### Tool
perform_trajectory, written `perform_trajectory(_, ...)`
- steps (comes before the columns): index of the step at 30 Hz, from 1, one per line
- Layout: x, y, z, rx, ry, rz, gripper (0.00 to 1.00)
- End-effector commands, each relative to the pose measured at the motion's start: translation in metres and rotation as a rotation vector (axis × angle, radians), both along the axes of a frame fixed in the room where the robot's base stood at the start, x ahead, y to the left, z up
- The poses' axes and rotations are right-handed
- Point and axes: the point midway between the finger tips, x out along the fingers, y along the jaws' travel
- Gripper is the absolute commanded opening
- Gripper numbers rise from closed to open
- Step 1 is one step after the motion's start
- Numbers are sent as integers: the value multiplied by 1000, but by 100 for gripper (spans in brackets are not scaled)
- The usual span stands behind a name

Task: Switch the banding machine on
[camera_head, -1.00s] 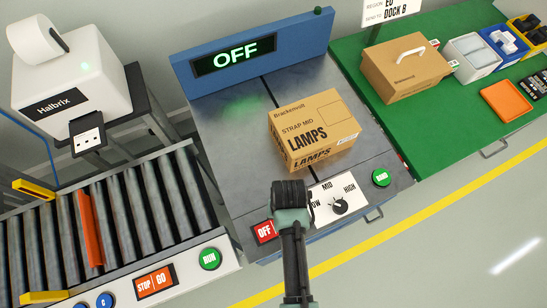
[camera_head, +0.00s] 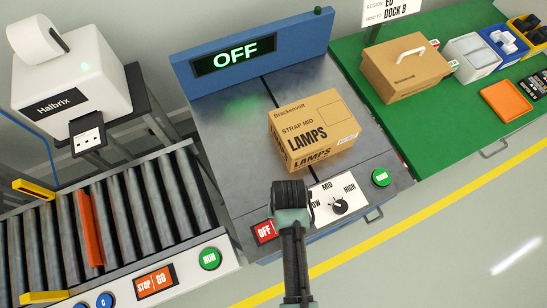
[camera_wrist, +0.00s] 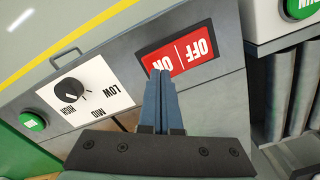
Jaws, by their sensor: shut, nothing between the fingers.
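The banding machine (camera_head: 225,160) has a grey top and a blue back panel with a display (camera_head: 236,54) reading OFF. A carton (camera_head: 313,130) marked STRAP MID LAMPS stands on its top. On its front edge is a red OFF/ON switch (camera_head: 264,231); in the head view my arm hides its ON side. The wrist view shows the whole red switch (camera_wrist: 190,52), with both words. My gripper (camera_wrist: 160,74) is shut and empty, its fingertips over the ON side of the switch. I cannot tell whether they touch it.
A LOW-MID-HIGH dial (camera_head: 340,206) and a green RUN button (camera_head: 381,177) are on the same front edge. A roller conveyor (camera_head: 120,215) with its own STOP/GO switch (camera_head: 154,282) stands at left. A green table (camera_head: 380,110) stands at right.

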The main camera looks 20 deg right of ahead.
Motion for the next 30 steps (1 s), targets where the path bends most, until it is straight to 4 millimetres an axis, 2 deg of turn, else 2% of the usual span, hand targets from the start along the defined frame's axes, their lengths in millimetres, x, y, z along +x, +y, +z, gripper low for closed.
perform_trajectory(30, 0, 0, -8, 0, 0, 0, 0)
